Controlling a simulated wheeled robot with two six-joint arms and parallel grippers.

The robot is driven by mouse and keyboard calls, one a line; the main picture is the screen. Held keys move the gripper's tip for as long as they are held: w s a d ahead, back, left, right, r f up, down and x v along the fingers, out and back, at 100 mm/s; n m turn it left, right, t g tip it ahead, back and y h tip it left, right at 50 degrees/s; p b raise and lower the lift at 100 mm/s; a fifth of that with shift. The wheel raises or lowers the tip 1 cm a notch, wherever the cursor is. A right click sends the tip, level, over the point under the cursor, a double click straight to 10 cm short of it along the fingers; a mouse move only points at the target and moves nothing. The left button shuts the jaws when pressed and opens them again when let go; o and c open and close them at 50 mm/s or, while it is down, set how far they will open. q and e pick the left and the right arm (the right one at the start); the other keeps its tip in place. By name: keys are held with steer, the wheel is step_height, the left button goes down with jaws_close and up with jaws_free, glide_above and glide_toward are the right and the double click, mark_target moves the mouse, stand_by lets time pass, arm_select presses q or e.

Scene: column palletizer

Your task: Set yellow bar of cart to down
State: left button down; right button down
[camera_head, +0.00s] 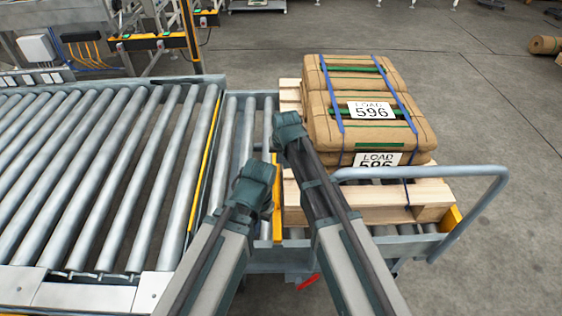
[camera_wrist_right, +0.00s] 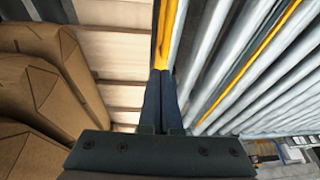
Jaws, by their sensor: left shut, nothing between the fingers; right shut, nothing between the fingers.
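The cart (camera_head: 350,250) stands at the right end of the roller conveyor and bears a wooden pallet with a load. Its yellow bar (camera_head: 278,205) runs along the side facing the conveyor, partly hidden by my grippers; I cannot tell surely whether it is raised or lowered. My right gripper (camera_head: 287,127) is shut and empty over the far part of that side. In the right wrist view, its closed fingers (camera_wrist_right: 160,78) point at the yellow bar (camera_wrist_right: 168,38), and contact is unclear. My left gripper (camera_head: 256,176) is shut and empty, close beside the bar's conveyor side.
Brown sacks (camera_head: 365,105) labelled LOAD 596 lie strapped on the pallet (camera_head: 425,195). A grey push handle (camera_head: 480,171) rises at the cart's right. A thin yellow strip (camera_head: 204,155) edges the conveyor (camera_head: 110,170). A red lever (camera_head: 308,282) shows low.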

mark_target(277, 170)
steer(key=b+x, duration=0.2)
steer(key=x, duration=0.1)
steer(key=b+x, duration=0.1)
steer(key=shift+s+a+f+b, duration=0.25)
steer(key=shift+s+f+b, duration=0.1)
steer(key=shift+f, duration=0.1)
steer(key=b+x, duration=0.3)
steer(key=shift+w+d+f, duration=0.1)
steer(key=shift+w+f, duration=0.15)
steer(key=shift+s+r, duration=0.1)
steer(key=shift+r, duration=0.1)
steer(key=shift+r, duration=0.1)
steer(key=shift+s+r+p, duration=0.15)
steer(key=shift+r+p, duration=0.35)
steer(key=shift+p, duration=0.2)
steer(key=a+p+v, duration=0.1)
steer(key=p+v, duration=1.1)
steer(key=shift+s+d+r, duration=0.2)
steer(key=shift+d+r, duration=0.15)
steer(key=shift+d, duration=0.25)
